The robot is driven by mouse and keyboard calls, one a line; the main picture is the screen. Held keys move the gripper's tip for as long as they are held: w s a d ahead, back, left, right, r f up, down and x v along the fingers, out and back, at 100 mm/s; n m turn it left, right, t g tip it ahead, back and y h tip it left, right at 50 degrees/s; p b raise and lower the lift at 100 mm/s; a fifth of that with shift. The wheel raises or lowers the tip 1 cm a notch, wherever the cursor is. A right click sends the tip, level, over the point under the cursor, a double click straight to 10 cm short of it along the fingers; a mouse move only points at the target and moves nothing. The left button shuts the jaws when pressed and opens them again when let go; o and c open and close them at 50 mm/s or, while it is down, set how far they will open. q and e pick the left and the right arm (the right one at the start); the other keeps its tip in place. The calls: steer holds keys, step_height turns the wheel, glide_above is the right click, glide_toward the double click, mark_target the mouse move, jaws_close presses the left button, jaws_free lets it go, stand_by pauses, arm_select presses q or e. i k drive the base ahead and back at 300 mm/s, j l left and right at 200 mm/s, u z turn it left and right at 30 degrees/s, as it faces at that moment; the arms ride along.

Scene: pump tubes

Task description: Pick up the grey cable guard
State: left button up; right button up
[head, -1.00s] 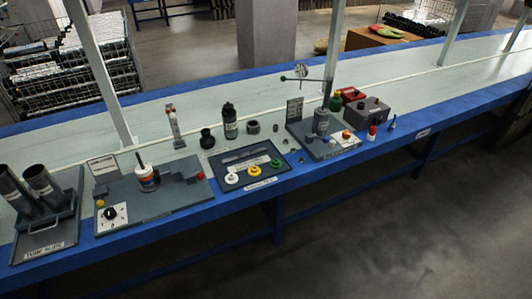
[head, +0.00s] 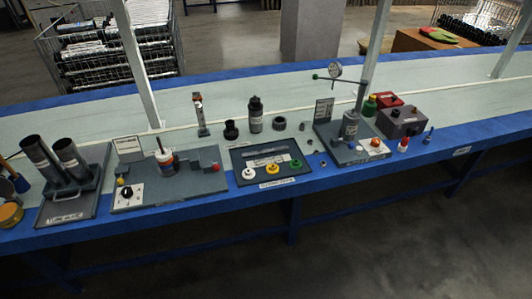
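No part carries a readable label naming it the grey cable guard, so I cannot tell for certain which it is. A short dark grey ribbed ring (head: 278,123) stands on the bench behind the tray, right of a black bottle (head: 255,115). A black flanged piece (head: 231,131) stands left of the bottle. A dark tray (head: 238,168) holds flat grey strips (head: 265,154) and white, yellow and green round caps. Several small grey rings (head: 302,126) lie right of the tray. Neither of my grippers is in view.
A grey fixture with a gauge post (head: 361,95) stands right of the tray. A stepped block station (head: 190,180) and a two-tube stand (head: 68,205) are left. A grey box (head: 400,122) is at right. The bench's pale rear strip is mostly clear, with upright posts crossing it.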

mark_target(279, 149)
steer(key=i+l+u, duration=0.35)
steer(key=i, duration=0.2)
steer(key=i+l+u, duration=0.3)
steer(key=i+l, duration=0.1)
steer(key=i, duration=0.1)
